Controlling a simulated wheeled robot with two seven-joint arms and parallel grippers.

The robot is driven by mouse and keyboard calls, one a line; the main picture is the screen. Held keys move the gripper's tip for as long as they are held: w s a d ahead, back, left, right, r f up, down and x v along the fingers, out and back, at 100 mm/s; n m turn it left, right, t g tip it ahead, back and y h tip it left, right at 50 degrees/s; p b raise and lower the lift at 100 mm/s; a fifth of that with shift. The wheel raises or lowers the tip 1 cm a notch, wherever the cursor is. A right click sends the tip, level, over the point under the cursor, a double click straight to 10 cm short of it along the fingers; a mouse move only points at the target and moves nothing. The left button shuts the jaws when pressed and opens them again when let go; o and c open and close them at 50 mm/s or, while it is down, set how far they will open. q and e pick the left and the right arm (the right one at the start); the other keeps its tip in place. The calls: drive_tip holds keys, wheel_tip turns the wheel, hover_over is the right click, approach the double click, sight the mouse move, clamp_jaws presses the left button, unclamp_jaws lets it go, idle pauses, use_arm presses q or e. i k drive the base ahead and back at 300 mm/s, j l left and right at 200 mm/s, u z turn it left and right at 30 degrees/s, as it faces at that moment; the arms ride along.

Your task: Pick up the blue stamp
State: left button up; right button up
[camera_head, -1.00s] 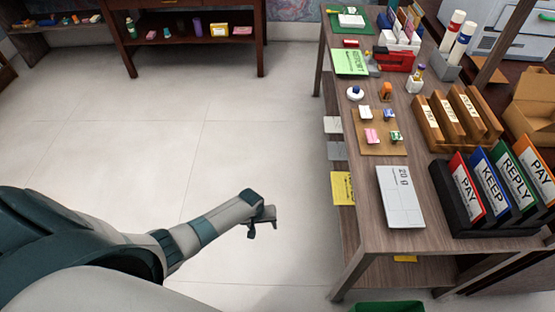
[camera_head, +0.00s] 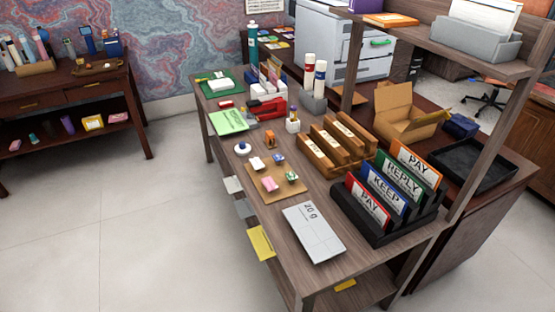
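A small blue-topped stamp-like block (camera_head: 278,159) sits at the back right of a tan board (camera_head: 273,196) on the wooden desk (camera_head: 328,275). Beside it on the board are a whitish block (camera_head: 256,163), a pink block (camera_head: 269,184) and a green-marked block (camera_head: 291,176). A round white item with a blue top (camera_head: 242,148) stands behind the board, left of an orange stamp-like item (camera_head: 270,139). The pieces are too small to tell for sure which is the blue stamp. Neither of my grippers is in view.
A white pad (camera_head: 314,232) lies at the desk's front. A black rack of labelled folders (camera_head: 378,232) and wooden holders (camera_head: 335,148) stand to the right. A green sheet (camera_head: 228,122) lies behind. Another table (camera_head: 90,92) stands at the left wall. Floor left of the desk is clear.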

sight(278, 157)
drive_tip(key=j+z, duration=0.1)
drive_tip(key=z, duration=0.6)
drive_tip(key=i+j+z, duration=0.1)
drive_tip(key=j+z, duration=0.6)
drive_tip(key=j, duration=0.15)
drive_tip(key=j+z, duration=0.35)
drive_tip(key=j, duration=0.55)
drive_tip(key=k+j+z, duration=0.15)
drive_tip(key=j, duration=0.35)
drive_tip(key=k+j, duration=0.1)
drive_tip(key=j, duration=0.45)
drive_tip(key=j+z, duration=0.1)
drive_tip(key=j, duration=0.4)
drive_tip(key=k+j, duration=0.2)
drive_tip(key=j, duration=0.3)
drive_tip(key=i+z, duration=0.05)
